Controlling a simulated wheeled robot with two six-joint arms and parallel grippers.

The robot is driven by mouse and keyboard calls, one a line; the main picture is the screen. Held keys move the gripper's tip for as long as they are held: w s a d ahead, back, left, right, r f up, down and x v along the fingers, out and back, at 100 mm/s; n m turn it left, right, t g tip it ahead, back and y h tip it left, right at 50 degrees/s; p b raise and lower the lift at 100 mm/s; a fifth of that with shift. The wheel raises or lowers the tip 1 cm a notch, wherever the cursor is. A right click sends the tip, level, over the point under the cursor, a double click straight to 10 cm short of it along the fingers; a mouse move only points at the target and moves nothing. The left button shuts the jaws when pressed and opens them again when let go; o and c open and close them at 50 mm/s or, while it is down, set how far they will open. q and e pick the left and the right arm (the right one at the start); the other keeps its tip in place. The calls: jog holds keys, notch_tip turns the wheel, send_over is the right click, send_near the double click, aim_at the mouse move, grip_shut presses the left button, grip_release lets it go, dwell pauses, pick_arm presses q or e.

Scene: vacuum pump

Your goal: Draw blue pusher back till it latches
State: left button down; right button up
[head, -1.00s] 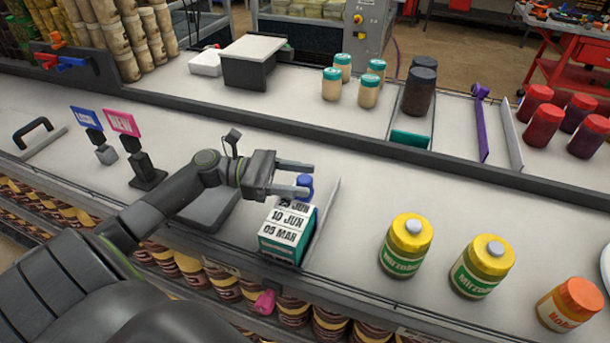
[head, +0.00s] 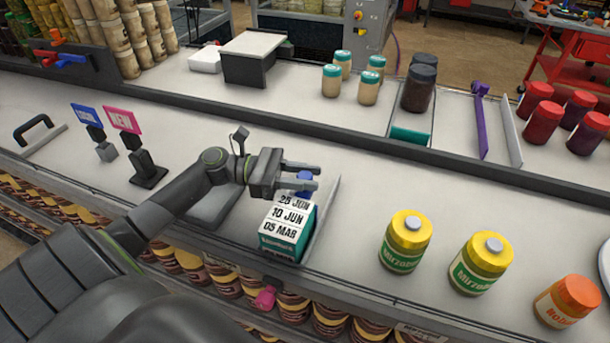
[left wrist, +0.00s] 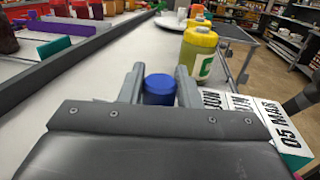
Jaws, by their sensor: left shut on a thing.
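The blue pusher (head: 304,181) is a short blue cylinder behind the teal block with white date cards (head: 287,228). My left gripper (head: 316,177) reaches in from the left and is shut on the blue pusher. In the left wrist view the blue pusher (left wrist: 159,89) sits between the two grey fingers (left wrist: 160,85). The date cards show at the right of that view (left wrist: 252,118). The pusher's lower part and its latch are hidden. My right gripper is not in view.
Two yellow-lidded jars (head: 406,240) and an orange-lidded jar (head: 567,301) stand to the right. A thin grey wall (head: 325,217) runs beside the date block. LOOK-style blue and pink NEW signs (head: 122,118) stand left. A pink knob (head: 265,298) hangs below the front edge.

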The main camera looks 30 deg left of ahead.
pick_arm(q)
jog(key=w, duration=0.2)
jog(key=w+a+b, duration=0.1)
jog(key=w, duration=0.1)
jog(key=shift+w, duration=0.2)
jog(key=c, duration=1.1)
grip_release()
jog(key=shift+a, duration=0.1)
jog(key=b+v, duration=0.4)
jog(key=v, duration=1.3)
jog(key=shift+a, duration=0.2)
jog(key=shift+s, duration=0.1)
